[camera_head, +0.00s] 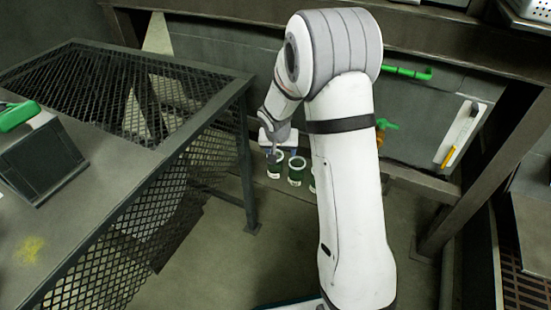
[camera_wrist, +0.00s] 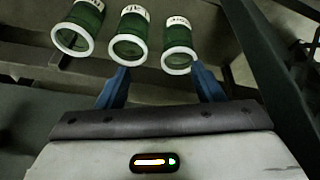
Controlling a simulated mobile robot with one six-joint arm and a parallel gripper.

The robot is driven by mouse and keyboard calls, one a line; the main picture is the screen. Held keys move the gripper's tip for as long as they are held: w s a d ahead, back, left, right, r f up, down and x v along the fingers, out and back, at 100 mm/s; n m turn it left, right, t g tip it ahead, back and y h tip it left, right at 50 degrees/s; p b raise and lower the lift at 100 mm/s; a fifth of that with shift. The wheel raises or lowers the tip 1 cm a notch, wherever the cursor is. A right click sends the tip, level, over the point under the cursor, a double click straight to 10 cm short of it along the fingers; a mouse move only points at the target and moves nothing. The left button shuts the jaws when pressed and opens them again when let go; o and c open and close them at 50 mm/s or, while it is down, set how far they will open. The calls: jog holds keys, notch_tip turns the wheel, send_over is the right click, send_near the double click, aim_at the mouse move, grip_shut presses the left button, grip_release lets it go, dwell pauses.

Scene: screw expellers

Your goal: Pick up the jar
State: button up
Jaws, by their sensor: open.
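Three green jars with pale rims and white labels stand in a row. In the wrist view they are the left jar (camera_wrist: 82,22), the middle jar (camera_wrist: 131,30) and the right jar (camera_wrist: 178,38). The right jar shows between the lines of my two blue fingers, and the middle jar is just beyond the left fingertip. My gripper (camera_wrist: 160,72) is open, with nothing between its fingers. In the head view, my gripper (camera_head: 281,153) is close to the jars (camera_head: 296,173); my arm partly hides one. Contact cannot be told.
A metal mesh-sided table (camera_head: 205,120) stands to the left, with a green-handled item (camera_head: 28,135) on it. A wall panel with green pipes (camera_head: 408,72) is behind. A dark beam (camera_head: 480,170) stands at right. Bare floor (camera_head: 225,265) lies between table and arm.

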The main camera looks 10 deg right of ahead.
jog(key=w+f, duration=0.2)
jog(key=f, duration=0.2)
jog(key=w+f+b, duration=0.1)
jog(key=w+f, duration=0.2)
jog(key=f, duration=0.1)
jog(key=w+f+b, duration=0.1)
jog(key=w+f, duration=0.1)
jog(key=f, duration=0.2)
jog(key=shift+w+a+f, duration=0.15)
jog(key=shift+f, duration=0.15)
jog(key=shift+r, duration=0.1)
jog(key=shift+c, duration=0.3)
jog(key=c, duration=0.7)
